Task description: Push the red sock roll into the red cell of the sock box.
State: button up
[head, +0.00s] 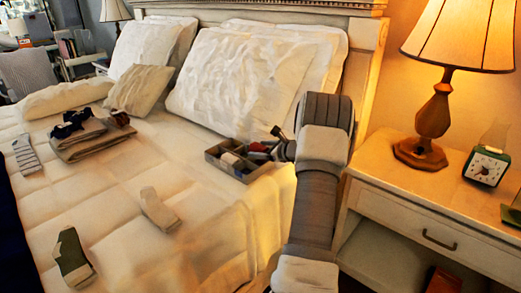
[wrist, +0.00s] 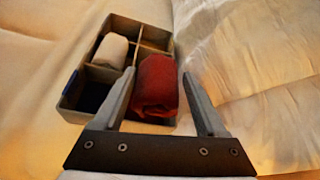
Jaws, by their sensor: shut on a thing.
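The sock box (head: 212,157) is a grey divided box on the bed near the pillows; the wrist view shows its rim and dividers (wrist: 151,47). The red sock roll (wrist: 156,86) lies between the fingers of my gripper (wrist: 160,88), at the box's right side in the wrist view. In the head view the red roll (head: 258,147) shows just left of my gripper (head: 272,146). My gripper is shut on the roll. The roll hides the cell beneath it, so its depth in the cell and the cell's colour mark cannot be told.
A white roll (wrist: 111,51) sits in the box's far left cell, and the near left cell (wrist: 93,92) looks dark. Loose socks (head: 72,255) and folded clothes (head: 90,138) lie left on the bed. Pillows (head: 240,85) stand behind; a nightstand (head: 400,215) with lamp (head: 435,110) is right.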

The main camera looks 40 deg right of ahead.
jog(key=shift+f+b, duration=0.85)
jog(key=shift+f, duration=0.15)
jog(key=shift+r, duration=0.15)
dwell(0.4)
jog(key=o, duration=1.2)
jog(key=shift+o, duration=0.2)
jog(key=p+v, duration=0.4)
jog(key=v, duration=1.3)
jog(key=shift+s, duration=0.2)
